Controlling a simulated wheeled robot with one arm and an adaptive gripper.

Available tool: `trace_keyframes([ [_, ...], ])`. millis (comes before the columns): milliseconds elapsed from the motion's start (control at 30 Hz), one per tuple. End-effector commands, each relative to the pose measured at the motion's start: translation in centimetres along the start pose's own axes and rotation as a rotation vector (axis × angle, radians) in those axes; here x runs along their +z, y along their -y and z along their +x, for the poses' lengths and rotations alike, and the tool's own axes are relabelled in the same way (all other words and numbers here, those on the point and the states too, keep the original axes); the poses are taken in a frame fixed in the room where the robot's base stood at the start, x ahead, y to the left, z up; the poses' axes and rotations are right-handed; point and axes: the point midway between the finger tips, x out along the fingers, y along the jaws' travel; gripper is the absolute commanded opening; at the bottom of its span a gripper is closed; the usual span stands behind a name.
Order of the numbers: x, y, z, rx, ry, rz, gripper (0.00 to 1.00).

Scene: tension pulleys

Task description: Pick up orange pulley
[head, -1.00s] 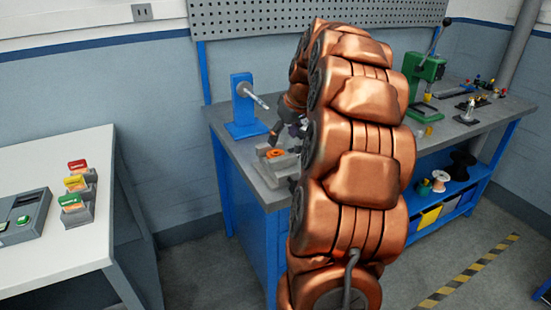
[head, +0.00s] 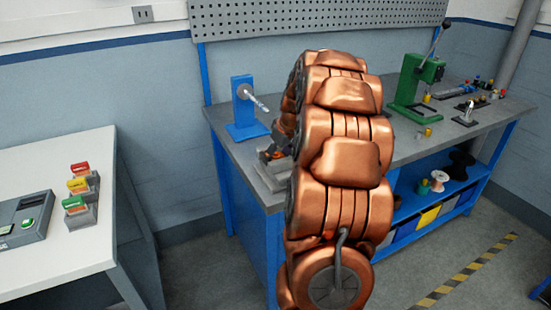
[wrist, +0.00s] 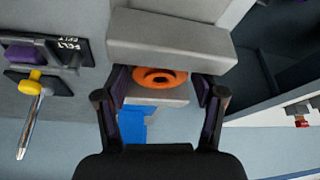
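The orange pulley (wrist: 145,86) is a flat ring with a dark hole in its middle. In the wrist view it sits in a grey block holder (wrist: 170,33), with grey block above and below it in the picture. My gripper (wrist: 161,84) is open, with one finger to the left and one to the right of the pulley. Whether either fingertip touches the rim I cannot tell. In the head view my gripper (head: 270,148) is low over the holder at the workbench's left end, and my arm hides much of that spot.
A blue stand (head: 243,110) with a spindle is just behind on the workbench (head: 375,165). A yellow-handled screwdriver (wrist: 32,90) and felt-labelled slots show in the wrist view. A green press (head: 418,82) stands farther right. A white table (head: 65,175) is at the left.

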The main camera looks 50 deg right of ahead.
Motion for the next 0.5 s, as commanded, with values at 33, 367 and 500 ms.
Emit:
trace_keyframes([
  [33, 0.0, 0.0, 0.0, 0.0, 0.0, 0.0, 0.64],
  [367, -0.01, -0.01, -0.01, 0.0, 0.0, 0.0, 0.29],
  [500, -0.02, 0.0, -0.02, 0.0, 0.0, 0.0, 0.19],
])
